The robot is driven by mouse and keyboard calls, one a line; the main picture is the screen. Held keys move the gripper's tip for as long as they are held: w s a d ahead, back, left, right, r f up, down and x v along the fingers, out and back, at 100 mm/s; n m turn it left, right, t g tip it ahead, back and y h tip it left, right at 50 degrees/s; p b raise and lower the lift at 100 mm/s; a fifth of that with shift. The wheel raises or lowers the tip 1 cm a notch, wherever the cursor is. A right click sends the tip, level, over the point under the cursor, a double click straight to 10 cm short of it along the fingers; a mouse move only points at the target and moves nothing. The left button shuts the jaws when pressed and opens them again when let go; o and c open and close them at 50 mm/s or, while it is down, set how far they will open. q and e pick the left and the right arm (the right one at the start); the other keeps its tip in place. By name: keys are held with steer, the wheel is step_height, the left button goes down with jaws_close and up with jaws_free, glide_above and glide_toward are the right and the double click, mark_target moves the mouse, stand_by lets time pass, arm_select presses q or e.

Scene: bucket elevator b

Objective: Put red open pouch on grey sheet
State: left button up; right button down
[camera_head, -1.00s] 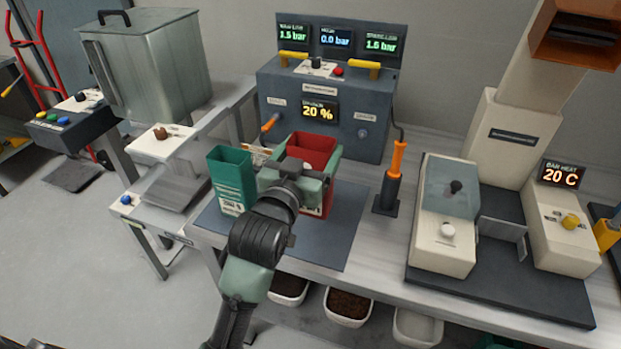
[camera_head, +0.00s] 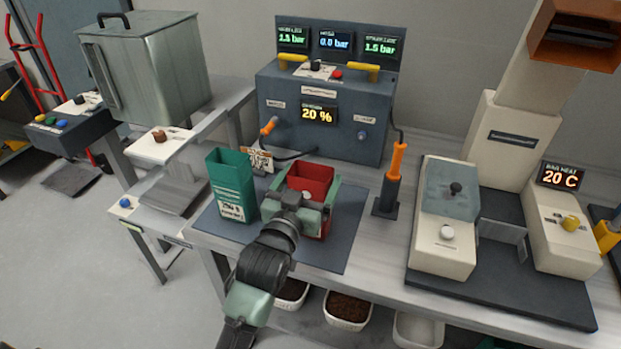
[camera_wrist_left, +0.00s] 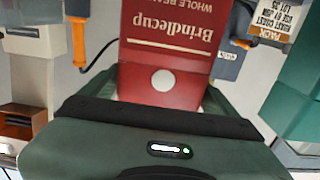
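The red open pouch (camera_head: 311,178) stands upright over the grey sheet (camera_head: 345,225). I cannot tell whether its base touches the sheet. My left gripper (camera_head: 308,195) has a green finger on each side of the pouch and appears shut on it. The gripper hides part of its front. In the left wrist view the red pouch (camera_wrist_left: 165,85) fills the space ahead of the gripper, with the lettering "Brindlecup" upside down and a white round spot. My right gripper is not in view.
A green open pouch (camera_head: 231,185) stands on the sheet's left part, beside a small tag (camera_head: 259,160). A grey machine (camera_head: 325,115) stands behind. An orange-handled tool (camera_head: 394,172) in a stand is to the right. The sheet's right and front parts are bare.

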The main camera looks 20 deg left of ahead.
arm_select(q)
steer(key=shift+o, duration=0.2)
steer(key=shift+r, duration=0.2)
steer(key=s+b, duration=0.1)
steer(key=s, duration=1.1)
steer(key=shift+a, duration=0.25)
